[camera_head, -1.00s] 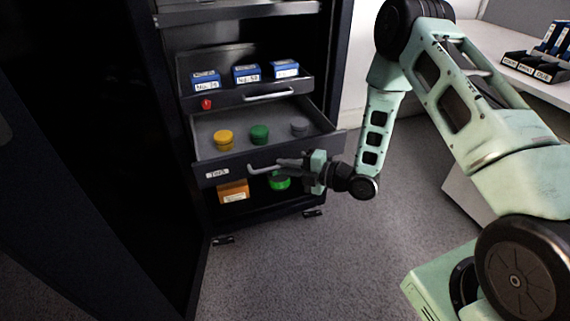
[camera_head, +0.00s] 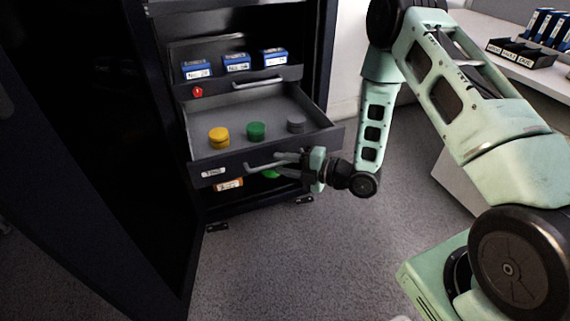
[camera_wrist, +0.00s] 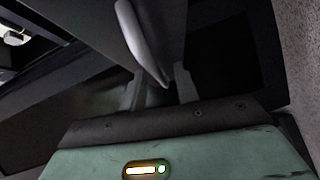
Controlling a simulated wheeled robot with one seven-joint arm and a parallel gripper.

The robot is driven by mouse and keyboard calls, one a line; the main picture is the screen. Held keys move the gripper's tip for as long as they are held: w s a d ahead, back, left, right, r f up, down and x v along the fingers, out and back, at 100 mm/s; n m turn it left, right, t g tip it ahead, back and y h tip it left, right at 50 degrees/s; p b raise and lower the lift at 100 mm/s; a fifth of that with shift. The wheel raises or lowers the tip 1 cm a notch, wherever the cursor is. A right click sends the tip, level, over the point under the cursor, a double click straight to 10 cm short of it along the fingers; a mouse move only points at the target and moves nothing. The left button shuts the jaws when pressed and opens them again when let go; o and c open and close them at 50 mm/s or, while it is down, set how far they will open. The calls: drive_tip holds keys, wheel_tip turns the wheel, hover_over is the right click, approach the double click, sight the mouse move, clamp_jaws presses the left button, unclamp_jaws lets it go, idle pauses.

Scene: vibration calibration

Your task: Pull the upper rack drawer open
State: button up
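The rack in the dark cabinet has an upper drawer (camera_head: 262,84) with blue labelled boxes. Its handle (camera_head: 258,83) is free. Below it, a drawer (camera_head: 224,170) stands pulled out, with a yellow puck (camera_head: 219,139), a green puck (camera_head: 256,131) and a grey puck (camera_head: 296,124) inside. My gripper (camera_head: 276,164) is at this lower drawer's handle (camera_head: 252,168). Its fingers are apart, one on either side of the bar. In the wrist view, the handle (camera_wrist: 140,40) lies between my spread fingers (camera_wrist: 160,92), with gaps visible.
An orange box (camera_head: 228,184) and a bright green item (camera_head: 270,174) sit under the pulled-out drawer, partly hidden. A dark cabinet door stands open at left. A white table (camera_head: 505,62) with trays is at right. Grey floor is clear in front.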

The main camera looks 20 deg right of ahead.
drive_tip(key=p+v, duration=0.1)
drive_tip(key=v, duration=1.6)
drive_tip(key=shift+d+p, duration=0.2)
drive_tip(key=shift+p, duration=0.1)
drive_tip(key=shift+s, duration=0.1)
drive_tip(key=w+a+r+m+g+h, duration=0.3)
drive_tip(key=a+m+h, duration=0.1)
drive_tip(key=a, duration=0.2)
drive_tip(key=w+a+r+m+g+h, duration=0.2)
drive_tip(key=w+a+r+m+h, duration=0.1)
drive_tip(key=w+a, duration=0.15)
drive_tip(key=s+a+r+m+g+h, duration=0.1)
drive_tip(key=s+a+r+m+g, duration=0.2)
drive_tip(key=s, duration=0.5)
drive_tip(key=s+a+r+m+g+h, duration=0.1)
drive_tip(key=s+a+r+m+h, duration=0.25)
drive_tip(key=s, duration=0.55)
drive_tip(key=s+a+r+m+g+y, duration=0.1)
drive_tip(key=s+a+r+m+g, duration=0.3)
drive_tip(key=s, duration=0.4)
wheel_tip(320, 180, up, 24)
drive_tip(key=t+p, duration=0.1)
drive_tip(key=p, duration=2.2)
drive_tip(key=shift+d, duration=0.5)
